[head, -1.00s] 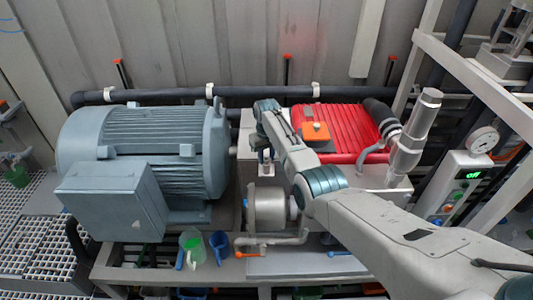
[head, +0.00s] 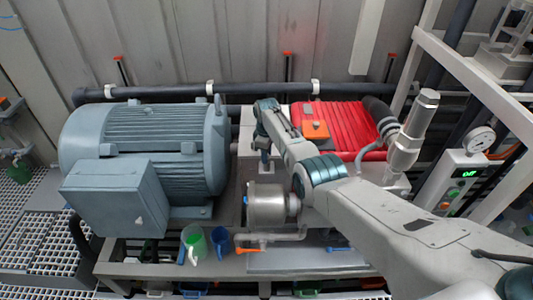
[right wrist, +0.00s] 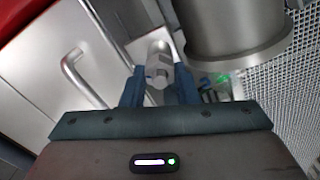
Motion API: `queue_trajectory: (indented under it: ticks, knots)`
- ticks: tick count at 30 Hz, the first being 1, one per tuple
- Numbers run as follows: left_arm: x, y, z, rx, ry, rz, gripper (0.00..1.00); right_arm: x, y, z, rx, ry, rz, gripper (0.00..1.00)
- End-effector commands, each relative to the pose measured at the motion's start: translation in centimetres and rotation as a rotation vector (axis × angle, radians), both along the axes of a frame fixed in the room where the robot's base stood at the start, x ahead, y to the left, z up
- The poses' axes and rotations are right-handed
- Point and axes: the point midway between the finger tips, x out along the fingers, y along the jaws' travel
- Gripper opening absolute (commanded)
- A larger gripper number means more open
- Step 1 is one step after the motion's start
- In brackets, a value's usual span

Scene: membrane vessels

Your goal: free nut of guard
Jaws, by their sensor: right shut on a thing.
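The red ribbed guard (head: 338,125) lies over the machine to the right of the motor; my right arm covers part of its left side. A red corner of it shows at the top left of the right wrist view (right wrist: 18,14). My right gripper (head: 265,160) points down just left of the guard. In the right wrist view, its blue fingers (right wrist: 158,82) are shut on a grey metal nut (right wrist: 157,66). I cannot tell whether the nut is still on its thread. My left gripper is not in view.
A large blue-grey motor (head: 150,150) stands left of my right gripper. A round metal housing (head: 267,206) is below it, and a metal cylinder (head: 412,130) rises at the guard's right. A green jug (head: 194,240) and a blue jug (head: 221,240) stand at the front.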

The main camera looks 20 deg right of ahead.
Motion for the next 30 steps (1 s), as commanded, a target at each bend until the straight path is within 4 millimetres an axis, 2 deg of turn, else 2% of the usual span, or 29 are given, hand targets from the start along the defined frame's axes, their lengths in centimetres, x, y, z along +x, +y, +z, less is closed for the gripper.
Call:
queue_trajectory:
  ticks: [19,20,23,30]
  knots:
    - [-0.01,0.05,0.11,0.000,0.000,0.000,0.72,0.19,0.00,0.24,0.000,-0.006,0.053,0.04]
    - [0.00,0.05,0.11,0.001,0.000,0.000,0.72,0.19,-0.01,0.25,0.000,-0.006,0.053,0.29]
    - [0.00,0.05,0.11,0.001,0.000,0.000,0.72,0.16,-0.01,0.21,0.000,-0.005,0.053,0.49]
    - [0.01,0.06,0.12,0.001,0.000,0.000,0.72,0.08,-0.01,0.10,0.001,-0.003,0.053,0.49]
